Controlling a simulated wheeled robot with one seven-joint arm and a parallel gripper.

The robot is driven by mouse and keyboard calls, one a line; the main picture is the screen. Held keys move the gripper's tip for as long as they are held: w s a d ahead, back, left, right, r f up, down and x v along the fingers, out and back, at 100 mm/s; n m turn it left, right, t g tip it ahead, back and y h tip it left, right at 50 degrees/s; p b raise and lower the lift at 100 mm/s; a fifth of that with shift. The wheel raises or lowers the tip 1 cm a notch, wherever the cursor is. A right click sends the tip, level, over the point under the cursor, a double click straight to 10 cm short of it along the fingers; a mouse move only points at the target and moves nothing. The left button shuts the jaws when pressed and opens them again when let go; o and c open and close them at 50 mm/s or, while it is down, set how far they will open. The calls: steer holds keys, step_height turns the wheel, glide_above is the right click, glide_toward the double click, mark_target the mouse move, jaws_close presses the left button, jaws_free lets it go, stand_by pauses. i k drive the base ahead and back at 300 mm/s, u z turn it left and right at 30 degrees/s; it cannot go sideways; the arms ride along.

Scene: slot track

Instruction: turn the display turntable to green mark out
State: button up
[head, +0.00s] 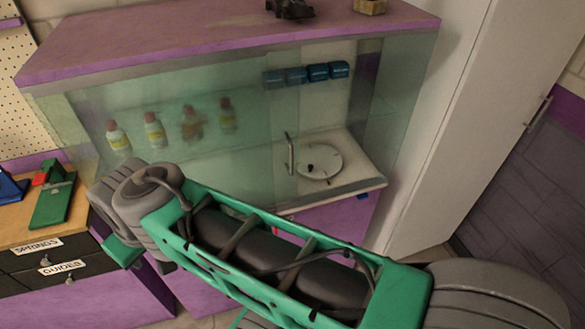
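The display turntable (333,164) is a round white disc on the pale floor of a glass-fronted cabinet, right of centre in the head view. A vertical grey handle (289,153) stands just left of the disc. My green and grey arm crosses the foreground below the cabinet. My gripper's fingertips do not show.
The cabinet's purple top (220,38) carries a dark object (290,8) and a small box (370,6). Several bottles (155,130) and blue boxes (296,75) stand behind the glass. A workbench with labelled drawers (45,255) is at left, a tall white cupboard (450,120) at right.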

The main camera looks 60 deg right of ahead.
mark_target(313, 162)
steer(key=k, duration=0.5)
steer(key=z, duration=0.85)
steer(key=i, duration=0.5)
steer(key=u, duration=0.05)
